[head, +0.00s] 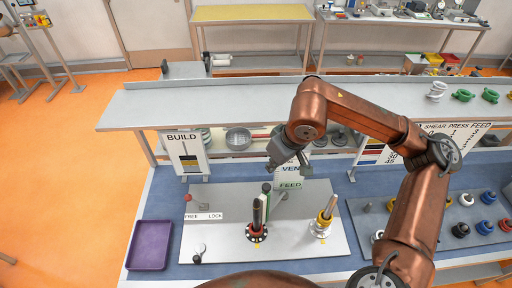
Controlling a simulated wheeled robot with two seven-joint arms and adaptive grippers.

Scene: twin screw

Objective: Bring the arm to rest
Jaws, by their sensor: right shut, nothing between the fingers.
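My copper-coloured right arm comes in from the right and bends over the bench. Its right gripper (303,165) is small in the head view, above the back edge of the grey board (225,245), in front of a sign. It is shut with nothing in it and apart from the screw posts. One dark post (257,217) with a red base stands upright at the middle of the board. My left gripper is not in view.
A purple tray (150,245) lies left of the board. A BUILD sign (184,152) stands behind it. Coloured rings and knobs (487,226) sit on a panel at right, beside my arm. A long grey shelf (200,104) runs behind, with green parts (463,95) at its right.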

